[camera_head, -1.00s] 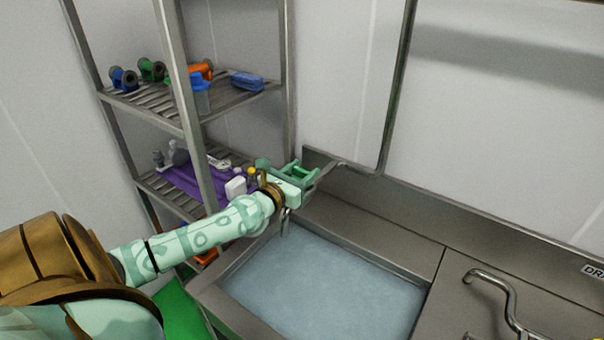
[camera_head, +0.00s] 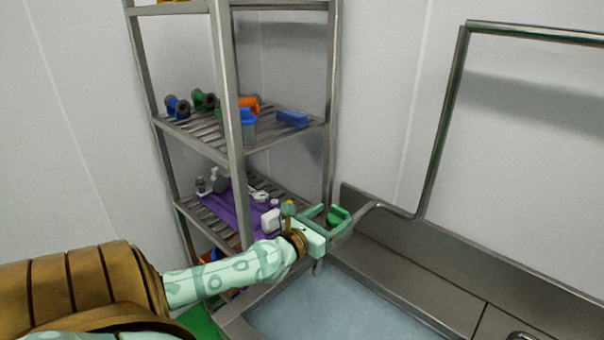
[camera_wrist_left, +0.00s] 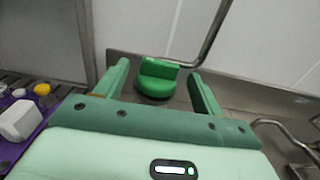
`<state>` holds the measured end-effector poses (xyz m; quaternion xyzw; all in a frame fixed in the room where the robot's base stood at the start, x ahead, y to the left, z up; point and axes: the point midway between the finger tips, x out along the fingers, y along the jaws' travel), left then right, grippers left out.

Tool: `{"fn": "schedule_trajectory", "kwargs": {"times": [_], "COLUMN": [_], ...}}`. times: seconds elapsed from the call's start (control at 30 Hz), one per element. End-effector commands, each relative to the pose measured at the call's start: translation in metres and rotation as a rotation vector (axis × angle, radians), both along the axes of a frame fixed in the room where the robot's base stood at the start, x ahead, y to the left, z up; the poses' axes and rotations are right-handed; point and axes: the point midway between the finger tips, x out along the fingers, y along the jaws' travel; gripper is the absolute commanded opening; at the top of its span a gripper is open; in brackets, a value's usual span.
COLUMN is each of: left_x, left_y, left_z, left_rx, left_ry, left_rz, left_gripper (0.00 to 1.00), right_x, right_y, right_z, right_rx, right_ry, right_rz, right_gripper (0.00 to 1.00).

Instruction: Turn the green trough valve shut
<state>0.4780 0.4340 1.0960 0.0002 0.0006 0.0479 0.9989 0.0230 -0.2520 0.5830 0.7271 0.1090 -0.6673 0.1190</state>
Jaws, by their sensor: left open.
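The green trough valve (camera_head: 339,214) has a round base and a raised flat handle. It sits at the back left of the water-filled trough (camera_head: 262,308). In the left wrist view the valve (camera_wrist_left: 157,80) shows between the two fingers, with a gap on either side. My left gripper (camera_head: 334,221) is open at the valve, its fingers pointing towards the back wall. In the left wrist view, my left gripper (camera_wrist_left: 159,78) holds nothing. I cannot tell how far the fingertips reach past the handle. My right gripper is not in view.
A metal shelf (camera_head: 235,150) stands close to the left arm, with coloured fittings above and bottles on a purple mat (camera_head: 228,208) below. A bent metal pipe (camera_head: 436,165) rises along the wall behind the trough. The air above the trough is clear.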

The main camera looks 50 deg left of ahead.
Motion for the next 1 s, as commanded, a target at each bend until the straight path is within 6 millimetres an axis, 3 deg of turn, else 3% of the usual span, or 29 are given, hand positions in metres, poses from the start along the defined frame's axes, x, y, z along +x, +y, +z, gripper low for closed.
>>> {"fn": "schedule_trajectory", "kwargs": {"times": [0.2, 0.43, 0.6, 1.0], "left_x": [-0.059, -0.104, -0.119, -0.121], "left_y": [-0.006, -0.010, -0.011, -0.012], "left_z": [-0.003, -0.003, -0.001, 0.000], "left_rx": [-0.003, -0.003, -0.002, 0.000], "left_ry": [0.006, 0.004, 0.002, 0.001], "left_rz": [0.000, 0.001, 0.001, 0.000], "left_gripper": [0.68, 0.68, 0.68, 0.68], "right_x": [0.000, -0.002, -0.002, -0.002], "right_y": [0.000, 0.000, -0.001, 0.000], "right_z": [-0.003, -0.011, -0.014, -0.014], "right_rx": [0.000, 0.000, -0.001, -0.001], "right_ry": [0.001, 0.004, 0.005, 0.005], "right_rz": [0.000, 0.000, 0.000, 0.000], "right_gripper": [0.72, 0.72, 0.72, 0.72]}}
